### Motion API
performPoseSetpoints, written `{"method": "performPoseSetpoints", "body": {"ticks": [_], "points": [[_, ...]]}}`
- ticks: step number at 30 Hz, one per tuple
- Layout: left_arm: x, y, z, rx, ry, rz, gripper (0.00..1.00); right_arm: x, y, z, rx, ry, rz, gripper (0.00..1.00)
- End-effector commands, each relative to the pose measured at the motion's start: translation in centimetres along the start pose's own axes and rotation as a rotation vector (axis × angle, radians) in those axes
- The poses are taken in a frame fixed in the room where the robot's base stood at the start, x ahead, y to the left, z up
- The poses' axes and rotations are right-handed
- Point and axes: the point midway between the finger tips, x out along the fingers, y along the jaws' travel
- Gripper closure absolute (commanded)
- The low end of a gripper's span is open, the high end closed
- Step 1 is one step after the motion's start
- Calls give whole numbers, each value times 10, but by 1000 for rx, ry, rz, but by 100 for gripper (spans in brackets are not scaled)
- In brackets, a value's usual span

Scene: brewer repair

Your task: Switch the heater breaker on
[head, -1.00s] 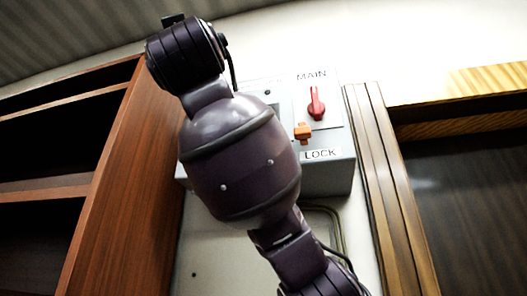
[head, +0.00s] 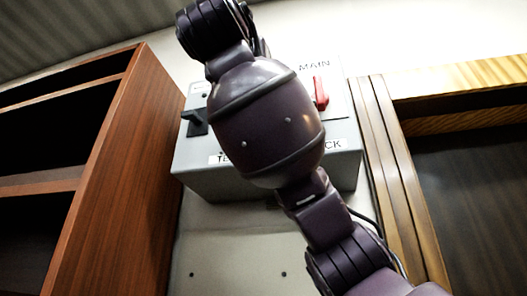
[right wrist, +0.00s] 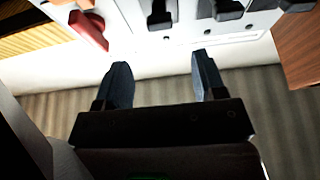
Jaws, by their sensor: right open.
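The grey breaker box (head: 205,180) hangs on the pale wall, and my right arm covers the middle of its face. I cannot read which is the heater breaker. My right gripper (right wrist: 159,68) is open and empty, its fingertips below these levers in the picture. My left gripper is out of view.
A brown wooden shelf unit (head: 130,170) stands left of the box. A wooden frame (head: 385,150) runs close along its right. The wall below the box holds a pale panel (head: 225,255). The LOCK label is partly hidden by my arm.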

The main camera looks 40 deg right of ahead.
Motion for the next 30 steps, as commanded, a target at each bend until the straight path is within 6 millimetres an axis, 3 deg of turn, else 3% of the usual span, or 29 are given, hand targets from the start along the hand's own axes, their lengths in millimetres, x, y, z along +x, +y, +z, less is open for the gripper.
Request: {"method": "performPoseSetpoints", "body": {"ticks": [12,18,30], "points": [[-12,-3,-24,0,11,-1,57,68,1,-2,-3,-1,3,36],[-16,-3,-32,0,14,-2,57,92,0,-2,-3,-1,2,36],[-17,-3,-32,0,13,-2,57,102,-1,0,-2,0,-2,36]]}}
